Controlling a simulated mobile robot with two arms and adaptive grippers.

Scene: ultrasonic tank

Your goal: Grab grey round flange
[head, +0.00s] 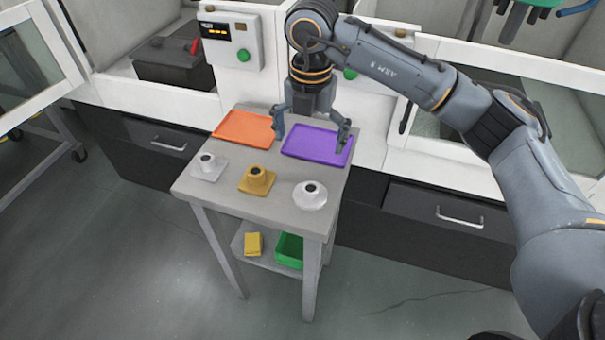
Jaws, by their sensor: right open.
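The round flange (310,196) is pale grey-white with a dark hole on top. It stands at the front right of the small table (223,214). A grey flange with a square base (208,168) stands at the left, and a yellow square-based flange (257,180) stands between them. My right gripper (310,145) points down with its fingers spread, open and empty. It is above the table's back part, over the purple tray's area, behind the round flange and apart from it. My left gripper is not in view.
An orange tray (243,125) and a purple tray (318,146) lie at the table's back. A lower shelf holds a yellow block (254,244) and a green bin (289,250). Behind stands a white cabinet with a control panel (231,41). The floor in front is clear.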

